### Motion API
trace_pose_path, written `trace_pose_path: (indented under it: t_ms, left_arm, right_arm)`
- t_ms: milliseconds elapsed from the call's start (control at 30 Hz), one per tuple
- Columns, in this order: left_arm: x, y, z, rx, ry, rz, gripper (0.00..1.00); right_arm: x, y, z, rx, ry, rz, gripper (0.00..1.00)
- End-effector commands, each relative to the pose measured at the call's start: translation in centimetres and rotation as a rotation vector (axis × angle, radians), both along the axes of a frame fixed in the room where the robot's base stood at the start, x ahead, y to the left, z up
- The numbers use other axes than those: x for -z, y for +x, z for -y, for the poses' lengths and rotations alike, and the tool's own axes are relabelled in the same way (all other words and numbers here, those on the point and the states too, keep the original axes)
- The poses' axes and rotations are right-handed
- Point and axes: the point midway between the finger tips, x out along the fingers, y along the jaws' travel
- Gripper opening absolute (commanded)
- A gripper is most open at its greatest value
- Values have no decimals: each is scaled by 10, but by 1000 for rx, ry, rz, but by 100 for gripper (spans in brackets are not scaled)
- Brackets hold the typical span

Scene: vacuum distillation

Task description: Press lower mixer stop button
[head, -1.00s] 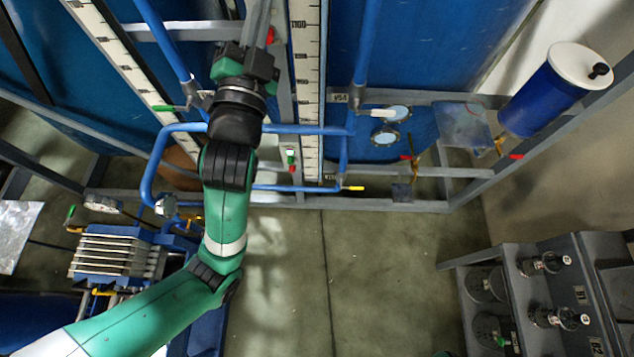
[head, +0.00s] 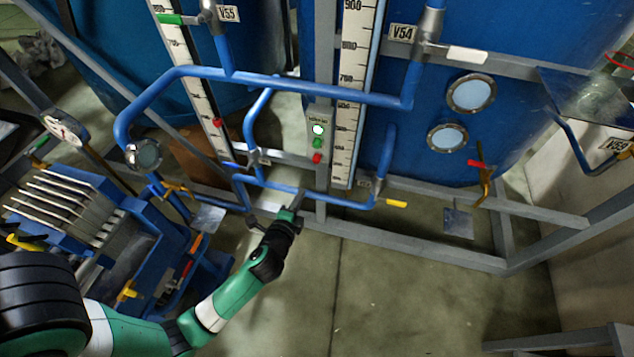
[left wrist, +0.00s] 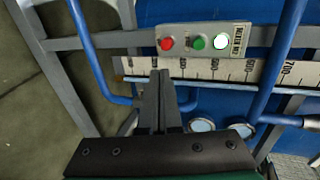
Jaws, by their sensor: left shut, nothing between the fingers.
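A small grey mixer control panel (head: 319,122) is mounted on the upright frame post, with a lit white lamp (head: 318,129) at the top, a green button (head: 317,143) below it and a red button (head: 317,158) at the bottom. In the left wrist view the panel (left wrist: 237,28) lies sideways, its red button (left wrist: 166,43) at the left end, almost straight beyond the fingertips. My left gripper (head: 298,203) is shut and empty, below and slightly left of the panel. Its closed fingers (left wrist: 160,74) point toward the red button with a visible gap. My right gripper is in neither view.
Blue pipes (head: 300,91) cross the frame above and below the panel. White measuring scales (head: 350,100) stand beside the post. A yellow-handled valve (head: 396,203) lies to the right. A blue plate filter (head: 165,240) stands at left. The floor right of my arm is clear.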

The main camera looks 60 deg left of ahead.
Motion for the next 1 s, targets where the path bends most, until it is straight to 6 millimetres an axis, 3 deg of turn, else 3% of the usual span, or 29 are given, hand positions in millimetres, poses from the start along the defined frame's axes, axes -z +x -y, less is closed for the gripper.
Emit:
trace_pose_path:
  t_ms: [567,1000]
  left_arm:
    - [9,8,-10,-7,-1,4,0]
    - [38,66,-73,-7,-1,7,0]
  right_arm:
    - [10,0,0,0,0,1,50]
    - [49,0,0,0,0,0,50]
